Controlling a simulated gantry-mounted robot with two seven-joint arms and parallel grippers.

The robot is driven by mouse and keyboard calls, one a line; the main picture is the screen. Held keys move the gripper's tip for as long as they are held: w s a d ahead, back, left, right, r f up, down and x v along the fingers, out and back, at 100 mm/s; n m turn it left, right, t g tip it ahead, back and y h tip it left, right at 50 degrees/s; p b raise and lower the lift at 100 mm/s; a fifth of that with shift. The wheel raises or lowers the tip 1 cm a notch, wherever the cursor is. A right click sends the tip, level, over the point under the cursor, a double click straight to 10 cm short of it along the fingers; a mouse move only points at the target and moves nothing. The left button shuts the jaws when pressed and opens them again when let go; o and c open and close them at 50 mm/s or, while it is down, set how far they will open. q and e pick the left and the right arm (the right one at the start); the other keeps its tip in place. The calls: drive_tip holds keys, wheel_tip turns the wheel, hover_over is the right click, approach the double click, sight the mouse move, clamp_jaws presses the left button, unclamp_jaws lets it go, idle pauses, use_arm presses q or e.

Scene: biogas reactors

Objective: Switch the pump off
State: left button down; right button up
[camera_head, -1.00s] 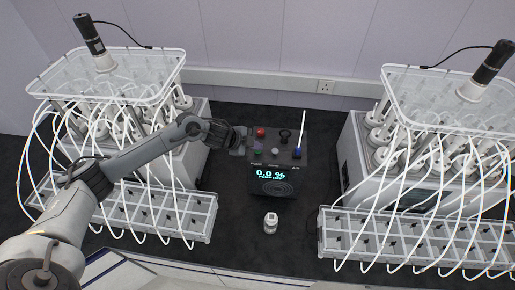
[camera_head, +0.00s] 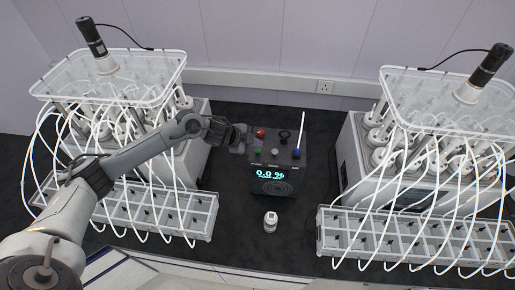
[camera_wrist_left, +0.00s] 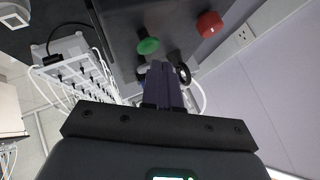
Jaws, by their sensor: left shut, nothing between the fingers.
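The black pump control box (camera_head: 291,168) stands on the dark table between the reactors. Its lit display (camera_head: 270,174) reads 0.0 %, with a smaller line below that seems to read PUMP OFF. On its top are a red button (camera_head: 261,133), a green button (camera_head: 257,150), a grey knob, a black knob and a blue-tipped part. My left gripper (camera_head: 243,140) is shut and empty at the box's left edge, beside the buttons. In the left wrist view, its fingers (camera_wrist_left: 162,72) point toward the green button (camera_wrist_left: 148,46), with the red button (camera_wrist_left: 209,24) to the right. Contact cannot be told. My right gripper is not in view.
A reactor with white tubes and a bottle rack (camera_head: 214,198) stands on the left, under my left arm. Another with its rack (camera_head: 322,230) is on the right. A small white-capped jar (camera_head: 270,222) stands in front of the box. A wall socket (camera_head: 325,87) is behind.

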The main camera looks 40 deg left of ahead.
sight(256, 151)
use_arm(q)
wheel_tip(256, 151, up, 6)
drive_tip(key=p, duration=0.6)
drive_tip(key=shift+f, duration=0.1)
